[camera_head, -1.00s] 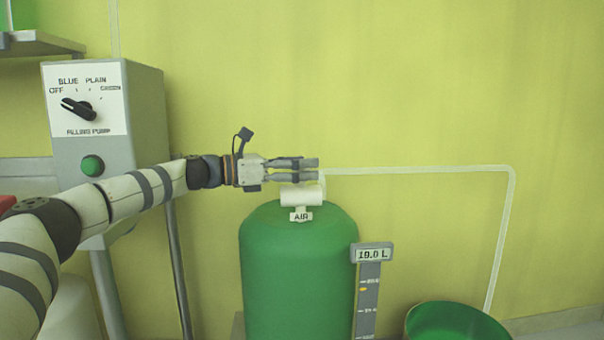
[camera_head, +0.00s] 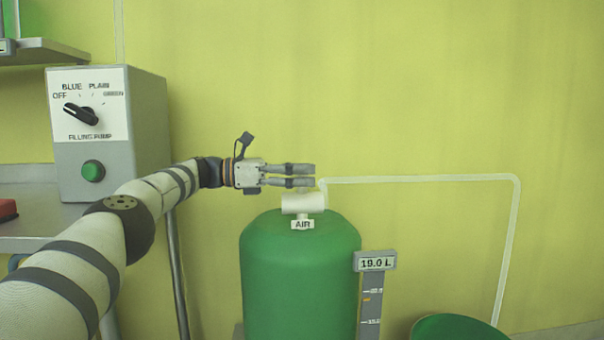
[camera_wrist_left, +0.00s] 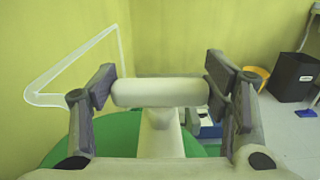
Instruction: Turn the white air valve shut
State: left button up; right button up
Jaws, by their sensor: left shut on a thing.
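The white air valve (camera_head: 303,203) sits on top of the green vessel (camera_head: 300,270), with a small AIR tag (camera_head: 303,225) hanging below it. My left gripper (camera_head: 312,175) reaches in level from the left, just above the valve body. In the left wrist view, a white crossbar (camera_wrist_left: 160,92) of the valve lies between the two fingers, with a finger against each end. The left gripper is shut on it. In the head view the fingers hide most of this bar. My right gripper is in neither view.
A grey pump box (camera_head: 108,135) with a black knob and green button stands at the left. A thin pale pipe (camera_head: 420,179) runs right from the valve and down to a green tub (camera_head: 455,328). A level gauge (camera_head: 375,262) reads 19.0 L.

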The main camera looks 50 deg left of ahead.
pick_arm(q)
jog(key=o, duration=1.2)
jog(key=shift+d, duration=0.1)
jog(key=shift+c, duration=0.2)
